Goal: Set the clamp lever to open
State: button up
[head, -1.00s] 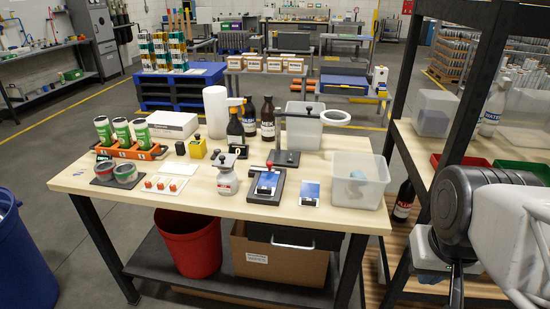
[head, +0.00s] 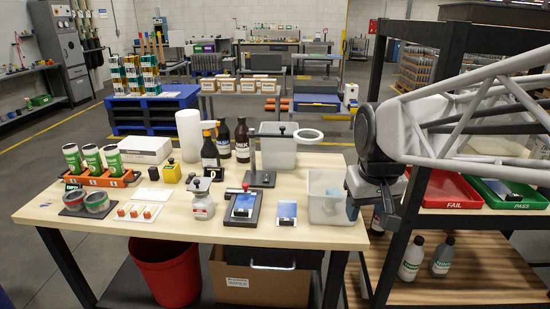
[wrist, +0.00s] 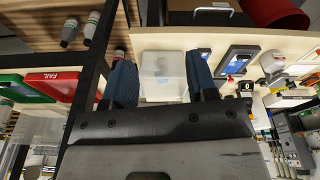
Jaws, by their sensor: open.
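The clamp (head: 227,208) is a dark fixture near the table's front, with a blue-and-white piece lying on it. Its lever has a red knob (head: 245,187) at the far end of the fixture; I cannot tell its setting. In the wrist view the clamp (wrist: 232,72) is right of my fingers. My gripper (wrist: 160,88) is open, with two blue-padded fingers apart and nothing held. It points at the translucent bin (wrist: 150,62). In the head view my gripper is at the table's right end, apart from the clamp, its fingertips hard to make out.
A stand with a white ring (head: 308,135) rises behind. The translucent bin (head: 329,208) is between clamp and gripper. A dark shelf post (head: 397,232) is beside my arm.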

jog(key=w+a+n, duration=0.2)
jog(key=w+a, duration=0.4)
jog(key=w, duration=0.6)
jog(key=n+g, duration=0.2)
jog(key=n, duration=0.3)
send_near(245, 184)
jog(key=shift+s+d+f, duration=0.3)
jog(key=shift+d+f, duration=0.1)
jog(key=shift+w+a+f, duration=0.2)
jog(key=shift+a+f, duration=0.1)
jog(key=shift+a, duration=0.1)
jog(key=shift+f, duration=3.9)
jog(key=shift+c, duration=0.4)
